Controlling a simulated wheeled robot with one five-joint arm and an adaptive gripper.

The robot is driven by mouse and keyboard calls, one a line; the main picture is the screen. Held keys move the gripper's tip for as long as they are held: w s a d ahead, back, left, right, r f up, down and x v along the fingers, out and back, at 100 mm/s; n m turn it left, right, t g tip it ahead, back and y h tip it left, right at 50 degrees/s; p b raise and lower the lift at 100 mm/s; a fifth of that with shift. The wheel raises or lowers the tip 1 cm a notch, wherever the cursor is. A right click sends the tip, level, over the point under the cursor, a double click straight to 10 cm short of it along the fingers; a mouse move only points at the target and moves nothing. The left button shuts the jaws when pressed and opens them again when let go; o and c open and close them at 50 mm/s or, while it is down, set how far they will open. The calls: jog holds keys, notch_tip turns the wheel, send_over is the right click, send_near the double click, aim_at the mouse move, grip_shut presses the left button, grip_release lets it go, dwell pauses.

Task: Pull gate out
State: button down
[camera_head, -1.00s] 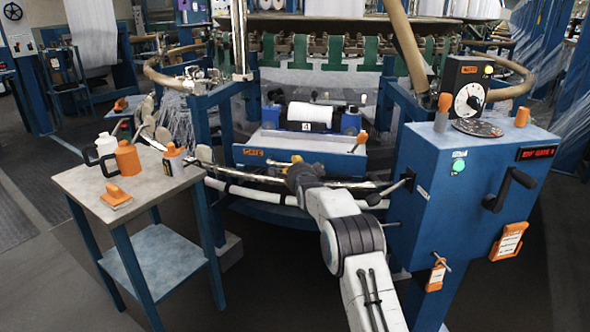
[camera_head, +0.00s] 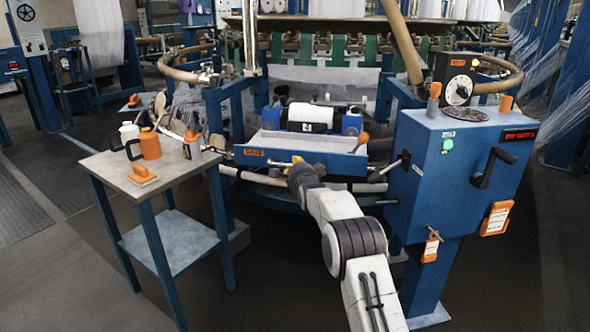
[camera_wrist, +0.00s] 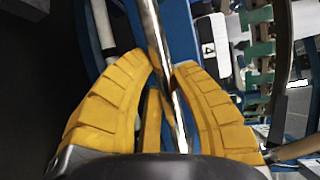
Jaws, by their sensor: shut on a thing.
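The blue tray-like front section (camera_head: 340,167) with an orange label on the left, which looks like the gate, stands out from the loom. My gripper (camera_head: 298,162) is at its front, where its yellow fingers partly show. In the wrist view, my gripper (camera_wrist: 164,72) has its two yellow fingers closed around a chrome bar (camera_wrist: 152,28). The bar runs between the fingertips and down toward the palm. How the bar joins the gate is hidden. A shuttle-like unit with a white roll (camera_head: 308,113) sits behind the gate's pale top.
A small table (camera_head: 110,166) with an orange jug (camera_head: 150,145), bottles and an orange-handled tool stands left. A blue control cabinet (camera_head: 455,180) with a crank (camera_head: 490,168) and hanging tags stands close right of my arm. Dark floor is open in front at left.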

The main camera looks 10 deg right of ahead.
jog(key=shift+a+f, duration=0.1)
jog(key=shift+f, duration=0.05)
jog(key=c, duration=0.9)
grip_release()
jog(key=shift+s, duration=0.1)
jog(key=shift+c, duration=0.2)
jog(key=shift+s+r, duration=0.15)
jog(key=shift+r, duration=0.05)
jog(key=s+r, duration=0.2)
jog(key=s, duration=0.9)
jog(key=shift+s, duration=0.25)
